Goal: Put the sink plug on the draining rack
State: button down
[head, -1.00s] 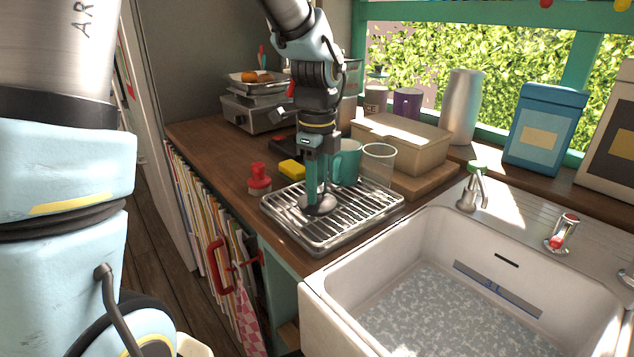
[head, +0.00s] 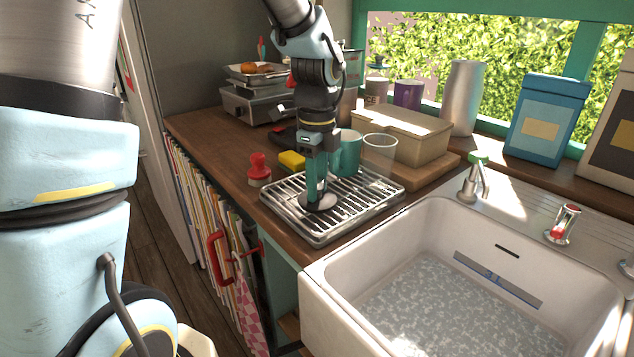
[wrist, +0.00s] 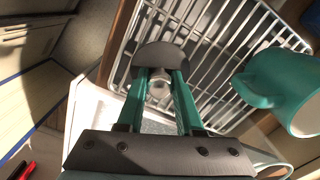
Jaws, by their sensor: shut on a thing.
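The sink plug (head: 318,203) is a dark round disc at the draining rack, low between my fingertips. My gripper (head: 317,190) points down and is shut on the plug's stem. In the wrist view the plug (wrist: 158,62) shows between the teal fingers of my gripper (wrist: 159,88), over the rack's bars. The draining rack (head: 352,213) is a metal wire rack on a tray, on the wooden counter left of the sink. The plug looks at or just above the bars; I cannot tell whether it touches them.
A teal mug (head: 347,152) and a clear glass (head: 380,154) stand at the rack's back edge. A red stamp-like object (head: 259,170) and a yellow sponge (head: 292,160) are to its left. The white sink (head: 330,287) is at the right. The rack's right part is bare.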

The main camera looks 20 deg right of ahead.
jog(key=shift+f, duration=0.25)
jog(key=shift+c, duration=2.4)
grip_release()
jog(key=c, duration=0.4)
jog(key=shift+r, duration=0.15)
jog(key=shift+r+p, duration=0.6)
jog(key=shift+r, duration=0.05)
jog(key=shift+r, duration=0.1)
